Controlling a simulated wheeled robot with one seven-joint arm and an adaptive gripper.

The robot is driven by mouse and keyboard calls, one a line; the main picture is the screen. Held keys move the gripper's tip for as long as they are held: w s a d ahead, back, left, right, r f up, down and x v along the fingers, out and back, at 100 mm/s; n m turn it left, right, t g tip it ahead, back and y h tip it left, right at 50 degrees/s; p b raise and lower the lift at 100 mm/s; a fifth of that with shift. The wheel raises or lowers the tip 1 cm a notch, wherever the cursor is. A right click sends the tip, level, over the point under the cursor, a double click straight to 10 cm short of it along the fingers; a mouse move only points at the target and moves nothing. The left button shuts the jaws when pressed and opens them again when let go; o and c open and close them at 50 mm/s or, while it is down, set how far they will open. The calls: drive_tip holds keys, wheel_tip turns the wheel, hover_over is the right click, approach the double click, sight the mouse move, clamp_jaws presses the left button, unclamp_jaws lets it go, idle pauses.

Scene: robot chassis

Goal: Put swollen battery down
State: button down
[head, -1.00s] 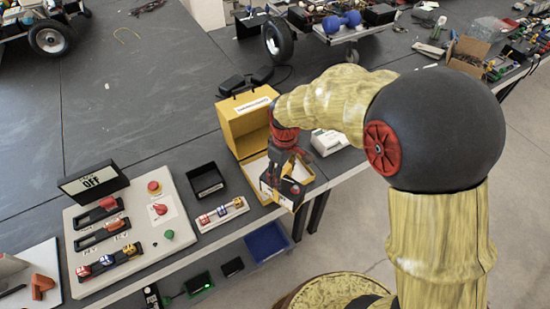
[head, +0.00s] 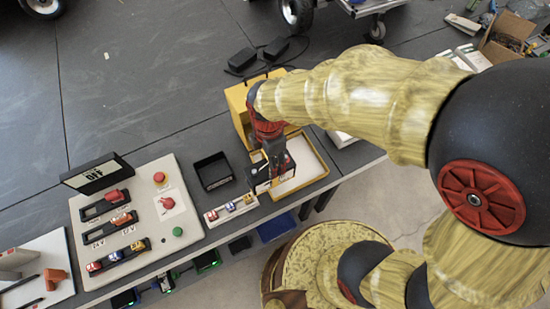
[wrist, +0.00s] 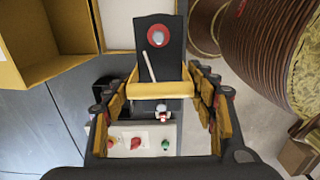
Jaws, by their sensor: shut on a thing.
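The battery (head: 262,182) is a dark block with a yellow band. In the wrist view the battery (wrist: 160,65) shows a red round mark and a pale stripe. My gripper (head: 274,160) is shut on it and points down over the left part of the open yellow box (head: 318,152). I cannot tell whether the battery touches the box. Its underside is hidden.
Left of the box are an empty black tray (head: 201,172) and a small white rack (head: 232,211) with coloured pieces. Further left is a control panel (head: 187,222) with buttons. The bench's front edge is close. Bare bench (head: 130,100) lies behind the panel.

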drive_tip(key=w+d+f+b, duration=0.2)
drive_tip(key=w+d+f, duration=0.5)
drive_tip(key=w+f, duration=0.3)
drive_tip(key=shift+d+f, duration=0.3)
drive_tip(key=shift+f, duration=0.9)
drive_tip(key=c, duration=0.8)
unclamp_jaws()
drive_tip(key=shift+s+f, duration=0.1)
drive_tip(key=shift+s, duration=0.05)
drive_tip(key=shift+o, duration=0.7)
